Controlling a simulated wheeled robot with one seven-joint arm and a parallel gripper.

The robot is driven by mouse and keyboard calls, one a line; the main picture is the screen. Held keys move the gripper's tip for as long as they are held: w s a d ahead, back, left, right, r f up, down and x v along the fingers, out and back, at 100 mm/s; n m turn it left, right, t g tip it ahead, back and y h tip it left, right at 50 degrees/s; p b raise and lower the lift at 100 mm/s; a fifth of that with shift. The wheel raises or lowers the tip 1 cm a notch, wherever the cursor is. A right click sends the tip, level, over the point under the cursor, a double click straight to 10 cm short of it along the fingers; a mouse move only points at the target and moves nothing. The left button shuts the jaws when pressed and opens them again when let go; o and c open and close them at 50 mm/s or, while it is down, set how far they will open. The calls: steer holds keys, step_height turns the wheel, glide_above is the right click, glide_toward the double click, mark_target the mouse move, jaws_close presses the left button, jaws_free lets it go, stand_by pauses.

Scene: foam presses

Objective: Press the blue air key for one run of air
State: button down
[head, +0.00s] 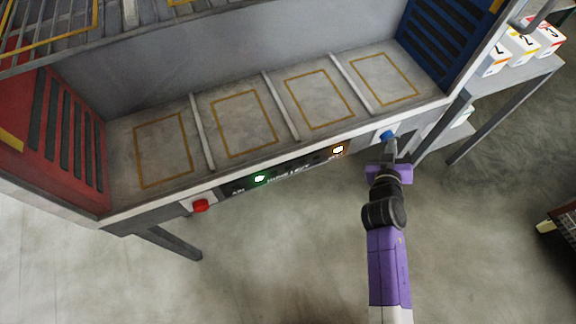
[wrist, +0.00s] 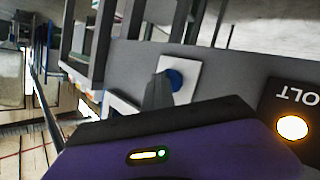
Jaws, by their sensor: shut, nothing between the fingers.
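The blue air key (head: 386,135) sits on a pale plate at the right end of the press's front panel. It also shows in the wrist view (wrist: 175,80) as a round blue button on a white square plate. My gripper (head: 389,150) is shut and empty, its fingertips pointing at the key from the front. In the wrist view the shut fingers (wrist: 157,90) overlap the left edge of the button. I cannot tell whether they touch it.
A red button (head: 200,205) is at the panel's left end. A green light (head: 259,179) and an amber light (head: 338,150) glow between. The bed above has several empty yellow-outlined bays (head: 247,124). White numbered boxes (head: 522,46) stand on a side shelf at right.

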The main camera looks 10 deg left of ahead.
steer(key=shift+s+d+p, duration=0.55)
steer(key=shift+s+d, duration=0.35)
steer(key=shift+s, duration=0.3)
steer(key=shift+s+d+p, duration=0.5)
steer(key=shift+s+d, duration=0.35)
steer(key=shift+s, duration=0.35)
step_height(320, 180, up, 6)
steer(key=s+a+t+y, duration=0.1)
steer(key=s+a+t, duration=0.1)
steer(key=s+r+m+p, duration=0.1)
steer(key=s+r, duration=0.5)
steer(key=s, duration=0.7)
steer(key=s+r+m+g+p, duration=0.1)
steer(key=s+r, duration=0.5)
steer(key=s, duration=0.7)
steer(key=s+d+r+m+p, duration=0.1)
steer(key=s+r, duration=0.5)
steer(key=s, duration=0.6)
steer(key=shift+s+r+m+g+y+p, duration=0.3)
steer(key=shift+s+r+m+y+p, duration=0.15)
steer(key=shift+p, duration=0.7)
